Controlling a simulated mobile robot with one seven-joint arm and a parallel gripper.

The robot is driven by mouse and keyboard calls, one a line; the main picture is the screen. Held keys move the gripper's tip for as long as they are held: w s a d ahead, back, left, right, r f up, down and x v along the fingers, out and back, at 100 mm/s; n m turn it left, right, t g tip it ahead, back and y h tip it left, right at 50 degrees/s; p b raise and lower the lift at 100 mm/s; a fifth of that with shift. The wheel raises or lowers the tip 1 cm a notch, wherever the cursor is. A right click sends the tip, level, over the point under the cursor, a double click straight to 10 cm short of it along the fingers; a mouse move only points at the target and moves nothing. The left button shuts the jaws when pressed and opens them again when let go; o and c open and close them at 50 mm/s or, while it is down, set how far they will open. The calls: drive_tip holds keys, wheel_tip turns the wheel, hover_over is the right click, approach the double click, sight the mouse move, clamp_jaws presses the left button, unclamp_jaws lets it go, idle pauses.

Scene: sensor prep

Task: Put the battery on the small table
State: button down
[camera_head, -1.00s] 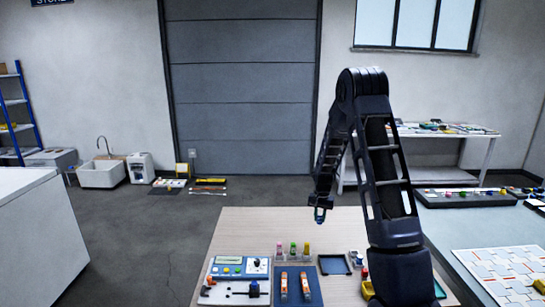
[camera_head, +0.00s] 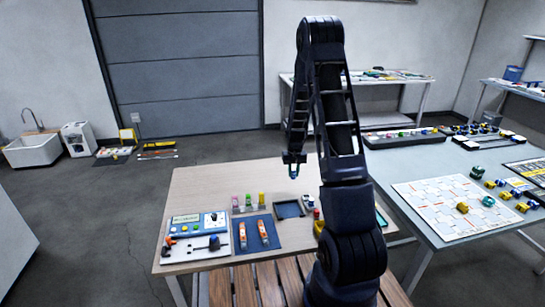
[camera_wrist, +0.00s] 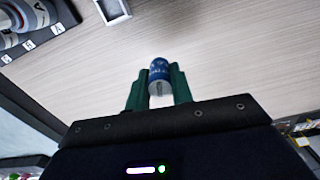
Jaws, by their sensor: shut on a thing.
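My gripper (camera_head: 294,163) is shut on the battery, a small blue cylinder with a pale end. In the wrist view the battery (camera_wrist: 159,70) sits between the two green fingers (camera_wrist: 159,90). The head view shows only a tiny part of it below my gripper. My gripper hangs above the light wood-topped table (camera_head: 200,185), apart from its surface. This table may be the small table; no label shows.
On the wood-topped table are a control panel (camera_head: 197,224), a blue mat (camera_head: 256,236) with orange-and-white items, colored-cap vials (camera_head: 248,203) and a dark tray (camera_head: 289,208). A slatted bench (camera_head: 245,285) is nearest me. A grey table (camera_head: 405,170) stands right. Bare wood shows at the table's left.

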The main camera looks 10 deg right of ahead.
drive_tip(key=m, duration=0.1)
approach(307, 195)
drive_tip(key=s, duration=0.1)
drive_tip(key=shift+s+a+f, duration=0.1)
drive_tip(key=shift+a+f, duration=0.1)
drive_tip(key=shift+f, duration=1.35)
drive_tip(key=shift+s+a+f, duration=0.1)
drive_tip(key=shift+a+f, duration=0.05)
drive_tip(key=shift+f, duration=1.4)
drive_tip(key=shift+f, duration=0.1)
drive_tip(key=shift+s+a+f, duration=0.15)
drive_tip(key=shift+s+f, duration=0.2)
drive_tip(key=shift+f, duration=0.45)
drive_tip(key=c, duration=1.3)
unclamp_jaws()
drive_tip(key=shift+w+r, duration=0.15)
drive_tip(key=shift+r, duration=0.45)
drive_tip(key=shift+o, duration=0.8)
wheel_tip(307, 195, up, 11)
